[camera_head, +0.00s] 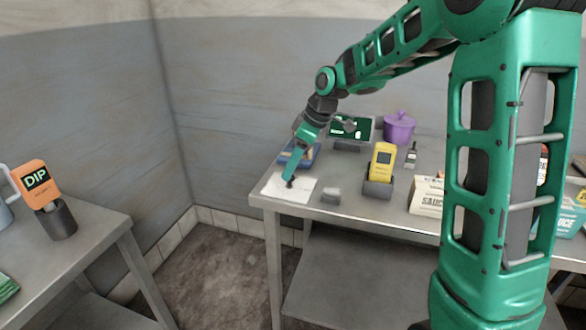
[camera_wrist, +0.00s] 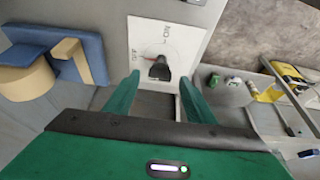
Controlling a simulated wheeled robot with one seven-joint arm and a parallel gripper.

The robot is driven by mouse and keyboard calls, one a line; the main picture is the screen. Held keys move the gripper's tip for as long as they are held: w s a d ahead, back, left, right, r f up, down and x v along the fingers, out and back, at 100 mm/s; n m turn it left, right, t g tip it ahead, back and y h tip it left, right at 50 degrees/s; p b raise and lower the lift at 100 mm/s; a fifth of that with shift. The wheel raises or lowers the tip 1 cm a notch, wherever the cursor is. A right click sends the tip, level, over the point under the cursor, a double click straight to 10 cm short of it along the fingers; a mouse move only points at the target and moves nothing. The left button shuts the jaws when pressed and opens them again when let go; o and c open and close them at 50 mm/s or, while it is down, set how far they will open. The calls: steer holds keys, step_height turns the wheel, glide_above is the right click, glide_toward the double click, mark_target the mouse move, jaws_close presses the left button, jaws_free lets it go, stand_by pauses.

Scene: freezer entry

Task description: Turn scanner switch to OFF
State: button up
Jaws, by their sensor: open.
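The scanner switch is a black knob (camera_wrist: 160,68) on a white plate (camera_wrist: 185,40) with ON and OFF-like lettering, upside down and partly unclear in the wrist view. A thin red mark shows at the knob's upper left; I cannot tell its exact setting. In the head view the white plate (camera_head: 272,187) lies at the metal table's front left corner. My gripper (camera_head: 290,180) reaches down over it and hides part of the knob. In the wrist view my open gripper (camera_wrist: 160,84) has one green finger on each side of the knob, with nothing held; contact is unclear.
A blue object (camera_head: 309,157) lies close behind the plate, and a small grey block (camera_head: 331,195) to its right. A yellow handheld device (camera_head: 383,160) stands in a dark holder.

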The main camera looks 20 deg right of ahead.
steer(key=v, duration=0.9)
steer(key=shift+d+r, duration=0.15)
steer(key=shift+r, duration=0.05)
steer(key=shift+s, duration=0.1)
steer(key=s+d+f+m+g+h, duration=0.1)
steer(key=s+d+f+m, duration=0.2)
steer(key=s, duration=0.9)
steer(key=s+d+f+m+g+h, duration=0.1)
steer(key=s+d+f+m, duration=0.2)
steer(key=s, duration=0.9)
steer(key=s+d+f+m+h, duration=0.1)
steer(key=s+d+f+m, duration=0.2)
steer(key=s+d+m, duration=0.5)
steer(key=s+m, duration=0.3)
steer(key=s, duration=0.1)
steer(key=shift+s+d+f+g, duration=0.2)
steer(key=shift+d+f+g, duration=0.1)
steer(key=shift+f+g, duration=0.1)
